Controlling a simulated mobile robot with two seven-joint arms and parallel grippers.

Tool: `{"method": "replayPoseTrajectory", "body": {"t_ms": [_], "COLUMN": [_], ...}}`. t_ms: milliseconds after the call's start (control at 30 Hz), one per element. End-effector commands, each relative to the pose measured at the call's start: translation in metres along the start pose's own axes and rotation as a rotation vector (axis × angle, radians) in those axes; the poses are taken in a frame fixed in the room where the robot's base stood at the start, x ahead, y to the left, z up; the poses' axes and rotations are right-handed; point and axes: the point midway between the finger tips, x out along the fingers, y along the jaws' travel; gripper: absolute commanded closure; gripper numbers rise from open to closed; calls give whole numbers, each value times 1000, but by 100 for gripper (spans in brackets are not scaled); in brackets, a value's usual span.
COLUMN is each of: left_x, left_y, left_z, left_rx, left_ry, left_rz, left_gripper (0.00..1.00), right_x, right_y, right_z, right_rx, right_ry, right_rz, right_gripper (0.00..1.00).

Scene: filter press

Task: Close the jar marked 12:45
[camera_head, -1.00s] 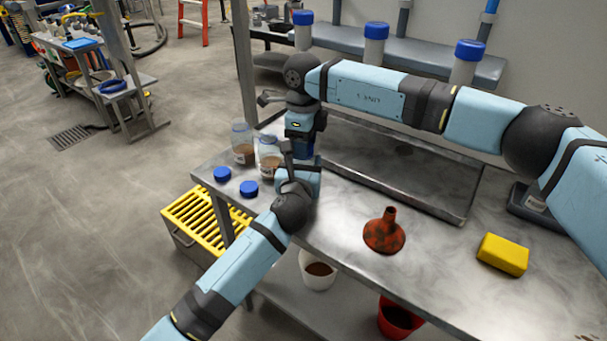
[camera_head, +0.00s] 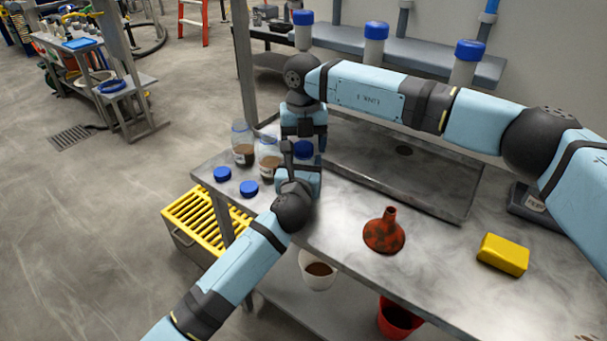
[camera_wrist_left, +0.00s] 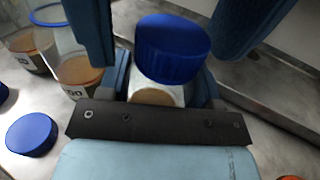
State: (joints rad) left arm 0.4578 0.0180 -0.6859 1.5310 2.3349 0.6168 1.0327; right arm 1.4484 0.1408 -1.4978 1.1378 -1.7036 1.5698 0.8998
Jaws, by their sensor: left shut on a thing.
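A jar (camera_wrist_left: 155,96) with pale brown contents stands between the fingers of my left gripper (camera_wrist_left: 160,88), which is shut on it. A blue lid (camera_wrist_left: 172,48) sits on top of this jar; I cannot tell how tight it is. The lid also shows in the head view (camera_head: 303,149). The jar's label is hidden, so I cannot read its marking. My right gripper (camera_head: 304,134) is just above the lid. In the left wrist view its fingers are spread wide, apart from the lid on both sides, and hold nothing.
Two open jars with brown contents, one farther back (camera_head: 242,154) and one nearer (camera_head: 267,165), stand left of my grippers. Two loose blue lids (camera_head: 222,174) (camera_head: 249,188) lie near the bench edge. A red funnel (camera_head: 384,235) and yellow sponge (camera_head: 503,254) are on the right.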

Motion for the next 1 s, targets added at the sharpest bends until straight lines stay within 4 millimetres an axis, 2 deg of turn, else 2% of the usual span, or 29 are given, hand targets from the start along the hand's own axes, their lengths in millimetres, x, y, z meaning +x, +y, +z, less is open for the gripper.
{"method": "replayPoseTrajectory", "body": {"t_ms": [167, 500, 733, 867, 1000], "left_x": [0, 0, 0, 0, 0], "left_y": [0, 0, 0, 0, 0], "left_z": [0, 0, 0, 0, 0], "left_rx": [0, 0, 0, 0, 0], "left_ry": [0, 0, 0, 0, 0], "left_rz": [0, 0, 0, 0, 0], "left_gripper": [100, 100, 100, 100, 100], "right_x": [-4, -43, -45, -46, -49], "right_y": [0, 0, 0, 0, 0], "right_z": [0, 0, 0, 0, 0], "right_rx": [-1, -1, -1, -14, -129], "right_ry": [-1, -1, 0, 0, -1], "right_rz": [0, 0, 0, 0, 0], "right_gripper": [26, 26, 26, 29, 29]}}
